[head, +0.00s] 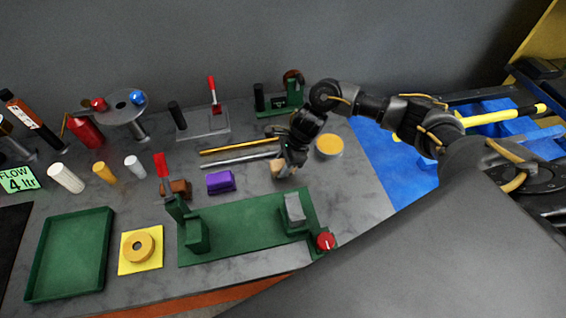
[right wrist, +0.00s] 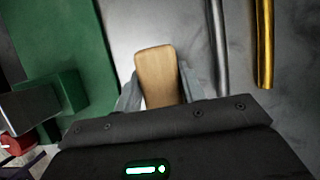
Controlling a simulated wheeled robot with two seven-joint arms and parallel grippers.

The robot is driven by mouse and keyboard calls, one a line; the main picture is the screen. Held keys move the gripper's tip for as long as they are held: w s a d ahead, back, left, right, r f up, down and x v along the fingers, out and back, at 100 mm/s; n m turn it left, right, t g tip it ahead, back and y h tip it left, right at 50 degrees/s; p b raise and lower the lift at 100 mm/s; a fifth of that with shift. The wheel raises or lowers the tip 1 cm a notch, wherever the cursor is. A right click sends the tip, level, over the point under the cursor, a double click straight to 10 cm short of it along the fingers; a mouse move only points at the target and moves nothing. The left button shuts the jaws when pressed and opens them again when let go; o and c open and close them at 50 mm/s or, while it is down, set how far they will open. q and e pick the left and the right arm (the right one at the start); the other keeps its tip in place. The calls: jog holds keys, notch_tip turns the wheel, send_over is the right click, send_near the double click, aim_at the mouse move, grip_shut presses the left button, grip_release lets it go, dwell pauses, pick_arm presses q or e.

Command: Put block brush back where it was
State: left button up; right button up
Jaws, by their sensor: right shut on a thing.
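The block brush shows as a small tan wooden block (head: 277,169) between the fingers of my right gripper (head: 286,167). In the right wrist view its rounded wooden top (right wrist: 156,70) sits between the two grey fingers of the right gripper (right wrist: 158,92), which is shut on it. The bristles are hidden, and I cannot tell whether the brush touches the table. It is just behind the green fixture plate (head: 245,229) and to the right of a purple block (head: 220,182). My left gripper is not in view.
A grey rod (head: 235,158) and a brass rod (head: 237,146) lie behind and left of the brush. A yellow-topped round tin (head: 329,147) stands to its right. A green tray (head: 107,262) is at the front left.

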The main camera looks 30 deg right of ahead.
jog(key=shift+f, duration=0.2)
jog(key=o, duration=0.9)
jog(key=shift+o, duration=0.2)
jog(key=shift+r, duration=0.15)
jog(key=shift+r, duration=0.2)
jog(key=b+v, duration=0.3)
jog(key=v, duration=0.8)
jog(key=shift+d+r, duration=0.2)
jog(key=shift+r, duration=0.15)
